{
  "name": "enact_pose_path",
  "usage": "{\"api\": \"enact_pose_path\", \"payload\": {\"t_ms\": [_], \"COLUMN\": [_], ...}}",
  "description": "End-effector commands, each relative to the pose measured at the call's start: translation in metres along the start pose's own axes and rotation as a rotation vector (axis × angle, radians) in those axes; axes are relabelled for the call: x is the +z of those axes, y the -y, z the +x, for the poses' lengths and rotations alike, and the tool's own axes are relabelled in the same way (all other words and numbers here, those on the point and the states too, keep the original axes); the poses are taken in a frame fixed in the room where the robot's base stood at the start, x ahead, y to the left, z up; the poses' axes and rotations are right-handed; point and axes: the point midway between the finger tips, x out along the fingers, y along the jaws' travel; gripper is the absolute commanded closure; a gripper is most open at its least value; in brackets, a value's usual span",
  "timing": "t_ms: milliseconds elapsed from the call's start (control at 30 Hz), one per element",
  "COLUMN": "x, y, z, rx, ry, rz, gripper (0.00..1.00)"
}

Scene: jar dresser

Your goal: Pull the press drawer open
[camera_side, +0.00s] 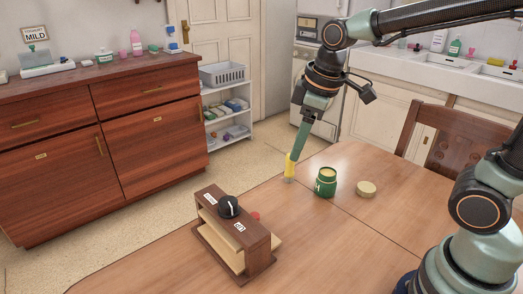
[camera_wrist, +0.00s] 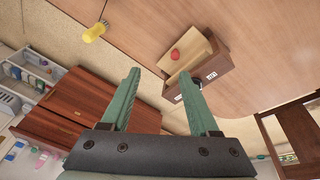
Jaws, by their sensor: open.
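The press is a small dark wooden box (camera_side: 240,240) with a black knob (camera_side: 228,207) on top and white labels, standing on the table. A pale wooden drawer or board (camera_wrist: 187,57) juts from one side of it, with a red knob (camera_wrist: 175,54). In the side view the red knob (camera_side: 256,216) shows partly behind the box. I cannot tell how far the drawer is out. My gripper (camera_side: 298,146) is above the table, behind and right of the press, pointing down. In the wrist view its fingers (camera_wrist: 160,76) are apart and empty, with the press beyond the right finger.
A yellow-handled item (camera_side: 290,167) lines up below my fingertips in the side view; the wrist view shows it apart from them (camera_wrist: 94,33). An open green jar (camera_side: 325,184) and pale lid (camera_side: 366,189) stand to the right. A dresser (camera_side: 105,150) is at left.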

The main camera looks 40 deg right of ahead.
Motion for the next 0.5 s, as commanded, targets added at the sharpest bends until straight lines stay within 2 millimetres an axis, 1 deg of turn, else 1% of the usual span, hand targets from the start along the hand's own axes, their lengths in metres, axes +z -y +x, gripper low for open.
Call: {"api": "enact_pose_path", "payload": {"t_ms": [33,200,300,400,500], "x": [-0.01,-0.039,-0.052,-0.062,-0.067], "y": [0.002,0.01,0.017,0.022,0.027], "z": [0.01,0.043,0.063,0.081,0.093], "rx": [-0.022,-0.091,-0.132,-0.168,-0.193], "ry": [0.031,0.105,0.14,0.165,0.18], "rz": [-0.079,-0.345,-0.487,-0.6,-0.677], "gripper": [0.39,0.39,0.39,0.39,0.39]}}
